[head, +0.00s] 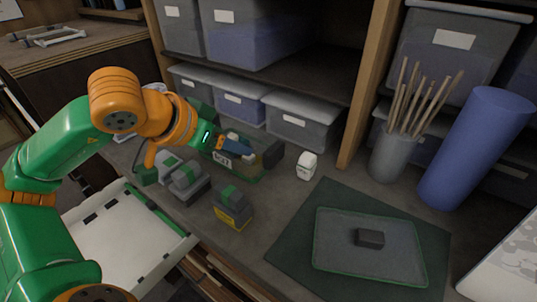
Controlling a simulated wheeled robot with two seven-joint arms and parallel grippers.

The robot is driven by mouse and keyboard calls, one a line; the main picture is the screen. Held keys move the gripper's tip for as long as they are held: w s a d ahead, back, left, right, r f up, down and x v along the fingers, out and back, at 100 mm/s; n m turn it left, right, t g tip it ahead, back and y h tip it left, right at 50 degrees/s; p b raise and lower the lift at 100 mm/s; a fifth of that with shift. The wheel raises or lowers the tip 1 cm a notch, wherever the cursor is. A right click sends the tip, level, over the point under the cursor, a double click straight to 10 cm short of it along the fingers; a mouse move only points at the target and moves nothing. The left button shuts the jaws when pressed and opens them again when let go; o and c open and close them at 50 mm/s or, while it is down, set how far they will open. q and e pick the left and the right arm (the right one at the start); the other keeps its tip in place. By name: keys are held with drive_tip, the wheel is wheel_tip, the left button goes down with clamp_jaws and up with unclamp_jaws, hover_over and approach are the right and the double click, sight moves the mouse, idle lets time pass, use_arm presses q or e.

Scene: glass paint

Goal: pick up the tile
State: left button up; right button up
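A flat translucent pane with a green edge (335,262), which looks like the glass tile, lies on a dark green mat (292,250) at the lower right. A small dark block (370,238) sits on top of the pane. My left gripper (236,147) is at the end of the green and orange arm, over a labelled green-edged bin (245,178) at the back of the worktop, well away from the pane. Its fingertips blend with the bin's contents, so its opening is unclear. My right gripper is out of view.
Grey and green blocks (185,181) and a yellow-banded block (233,207) stand near the bin. A small white carton (307,166), a cup of sticks (392,155) and a blue cylinder (470,150) stand behind the mat. Shelves with lidded boxes (303,120) close off the back.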

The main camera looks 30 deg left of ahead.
sight(246, 158)
use_arm(q)
drive_tip(key=shift+d+f, duration=0.1)
drive_tip(key=shift+f, duration=0.1)
drive_tip(key=shift+w+d+f+p, duration=0.3)
drive_tip(key=shift+d+f+p, duration=0.3)
drive_tip(key=shift+p, duration=0.4)
drive_tip(key=x, duration=0.3)
drive_tip(key=shift+f, duration=0.1)
drive_tip(key=shift+w+a+f, duration=0.1)
drive_tip(key=shift+w+f, duration=0.15)
drive_tip(key=shift+w, duration=0.1)
drive_tip(key=shift+s+r, duration=0.1)
drive_tip(key=shift+s, duration=0.15)
drive_tip(key=c, duration=0.5)
clamp_jaws()
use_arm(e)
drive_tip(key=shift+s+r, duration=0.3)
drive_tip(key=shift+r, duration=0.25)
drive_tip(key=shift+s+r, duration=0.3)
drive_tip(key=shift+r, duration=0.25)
